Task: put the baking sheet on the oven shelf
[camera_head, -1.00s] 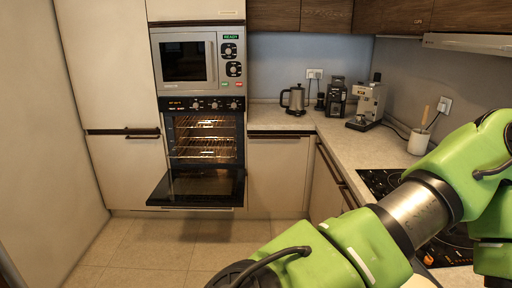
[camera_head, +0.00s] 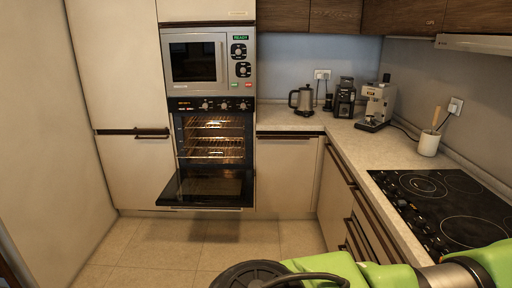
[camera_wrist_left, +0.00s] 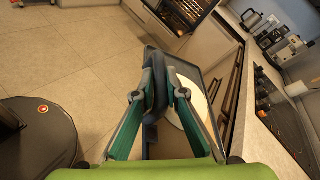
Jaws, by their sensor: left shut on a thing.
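The baking sheet (camera_wrist_left: 211,112) is a dark rimmed tray in the left wrist view, with a round pale item (camera_wrist_left: 187,92) on it. My left gripper (camera_wrist_left: 161,84) is shut on its near edge; the fingers hide part of the sheet. In the head view only green links of my arm show at the bottom, and the sheet is out of view. The oven (camera_head: 212,140) is lit inside, with its door (camera_head: 207,189) folded down flat. Wire shelves (camera_head: 213,143) show inside. The oven also shows at the top of the left wrist view (camera_wrist_left: 187,12). My right gripper is not in view.
A counter (camera_head: 375,150) with a black cooktop (camera_head: 447,205) runs along the right, above drawers. A kettle (camera_head: 301,101), a coffee machine (camera_head: 375,106) and a utensil pot (camera_head: 429,144) stand on it. The tiled floor (camera_head: 170,245) before the oven is clear.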

